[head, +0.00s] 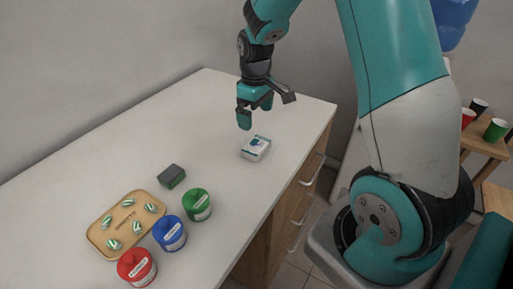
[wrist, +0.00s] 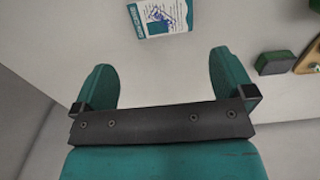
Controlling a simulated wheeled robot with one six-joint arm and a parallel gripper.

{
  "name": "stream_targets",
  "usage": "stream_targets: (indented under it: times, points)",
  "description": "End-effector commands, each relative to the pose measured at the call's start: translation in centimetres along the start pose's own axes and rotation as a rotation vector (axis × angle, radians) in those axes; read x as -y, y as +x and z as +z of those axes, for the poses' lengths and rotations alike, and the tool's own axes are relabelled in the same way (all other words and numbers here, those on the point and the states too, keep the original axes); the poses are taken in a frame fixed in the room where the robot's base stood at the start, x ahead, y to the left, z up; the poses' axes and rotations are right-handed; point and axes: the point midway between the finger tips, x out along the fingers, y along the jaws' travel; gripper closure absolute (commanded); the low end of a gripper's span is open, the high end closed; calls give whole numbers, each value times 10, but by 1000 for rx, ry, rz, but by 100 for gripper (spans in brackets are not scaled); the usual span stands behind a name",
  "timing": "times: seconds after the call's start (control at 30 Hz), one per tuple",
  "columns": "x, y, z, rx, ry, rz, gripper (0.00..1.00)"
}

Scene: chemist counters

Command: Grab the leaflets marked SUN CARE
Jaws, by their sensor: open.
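A small stack of white leaflets (head: 256,148) with a teal print lies on the white counter, right of the middle. In the wrist view the leaflets (wrist: 162,17) show at the top edge, with a teal band whose lettering I cannot read clearly. My gripper (head: 255,112) is open and empty above the counter, behind the leaflets in the head view. In the wrist view its two teal fingers (wrist: 160,72) stand wide apart, and the leaflets lie beyond the fingertips, not between them.
The counter around the leaflets is clear. A wall stands behind.

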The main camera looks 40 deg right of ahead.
Motion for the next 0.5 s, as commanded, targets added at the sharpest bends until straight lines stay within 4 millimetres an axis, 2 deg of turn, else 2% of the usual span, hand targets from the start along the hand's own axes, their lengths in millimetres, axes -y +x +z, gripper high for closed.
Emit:
stream_targets:
  times: [0.1,0.2,0.5]
  points:
    - [1,25,1,4,0,-3,0]
    - [1,40,0,2,0,-2,0]
    - [3,66,3,4,0,-3,0]
